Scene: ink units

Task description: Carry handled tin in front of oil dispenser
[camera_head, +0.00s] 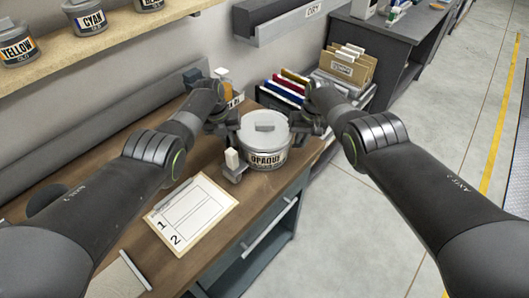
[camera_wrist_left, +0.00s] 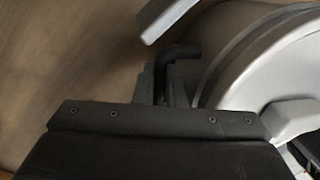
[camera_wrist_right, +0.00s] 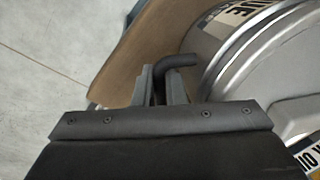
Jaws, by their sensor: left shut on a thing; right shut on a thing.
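The handled tin (camera_head: 265,158) is a grey lidded tin with an "OPAQUE" label, upright near the right edge of the wooden worktop. My left gripper (camera_head: 232,126) is at its left side, shut on a black side handle (camera_wrist_left: 180,52). My right gripper (camera_head: 304,122) is at its right side, shut on the other black handle (camera_wrist_right: 180,60). The tin also shows in the left wrist view (camera_wrist_left: 275,60) and right wrist view (camera_wrist_right: 262,75). I cannot tell whether its base touches the worktop. An amber bottle with a pale top (camera_head: 225,88), likely the oil dispenser, stands behind, partly hidden by my left arm.
A small grey item with a white block (camera_head: 232,159) stands just left of the tin. A clipboard (camera_head: 191,213) numbered 1 and 2 lies nearer. Coloured files (camera_head: 286,86) and a folder box (camera_head: 347,68) stand beyond. Ink tins (camera_head: 86,17) line a shelf.

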